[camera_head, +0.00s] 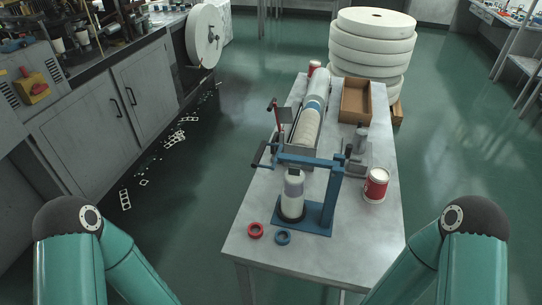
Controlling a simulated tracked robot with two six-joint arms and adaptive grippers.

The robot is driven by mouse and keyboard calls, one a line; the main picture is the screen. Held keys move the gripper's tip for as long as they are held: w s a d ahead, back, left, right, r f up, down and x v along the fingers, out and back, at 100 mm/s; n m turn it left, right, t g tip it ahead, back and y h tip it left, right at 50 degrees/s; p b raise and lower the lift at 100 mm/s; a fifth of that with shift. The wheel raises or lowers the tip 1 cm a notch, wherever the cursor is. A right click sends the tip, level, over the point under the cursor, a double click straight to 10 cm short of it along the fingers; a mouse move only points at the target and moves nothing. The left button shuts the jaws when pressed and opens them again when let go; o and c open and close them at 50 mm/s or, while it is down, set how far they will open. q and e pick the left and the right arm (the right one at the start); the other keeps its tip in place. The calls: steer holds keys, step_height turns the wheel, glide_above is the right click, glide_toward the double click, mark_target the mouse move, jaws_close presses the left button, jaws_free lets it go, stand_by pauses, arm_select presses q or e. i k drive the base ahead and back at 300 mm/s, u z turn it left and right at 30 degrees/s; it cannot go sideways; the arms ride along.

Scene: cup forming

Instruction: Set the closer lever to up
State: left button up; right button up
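A blue bench device (312,161) stands on the metal table, with a flat blue base (318,222) and a horizontal top arm. A black-gripped lever (262,163) sticks out at the left end of that arm; its exact angle is hard to tell. A pale cylinder with a dark band (292,194) stands upright on the base under the arm. Another upright lever, red with a black knob (275,112), stands behind it beside a long trough. I cannot tell for sure which lever is the closer's. Only my green arm links show; neither gripper is in view.
Large white rolls (371,45) stand behind.

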mark_target(313, 161)
steer(key=z, duration=0.65)
steer(key=k, duration=0.7)
steer(key=z, duration=0.25)
